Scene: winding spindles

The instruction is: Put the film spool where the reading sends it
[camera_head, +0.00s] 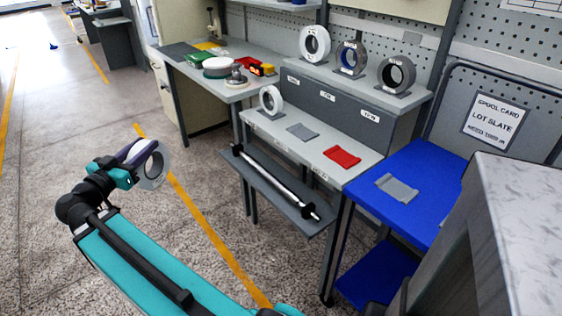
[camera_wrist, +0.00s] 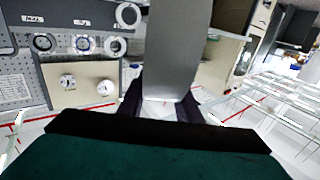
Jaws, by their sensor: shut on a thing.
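My gripper (camera_head: 134,162) is shut on a film spool (camera_head: 164,165), a pale ring with an open centre. It holds the spool upright over the open floor, left of the benches. In the wrist view the spool's broad grey rim (camera_wrist: 168,50) stands between the dark fingers and hides what is behind it. Three spools stand on the upper shelf: white (camera_head: 314,43), blue-centred (camera_head: 351,59) and dark grey (camera_head: 396,74). Small labels below them are unreadable.
The lower shelf bears a white spool (camera_head: 271,100), a grey pad (camera_head: 302,131) and a red pad (camera_head: 341,157). A shaft (camera_head: 275,181) lies on a ledge below. A blue table (camera_head: 424,163) bears another grey pad (camera_head: 397,188). The floor around my gripper is clear.

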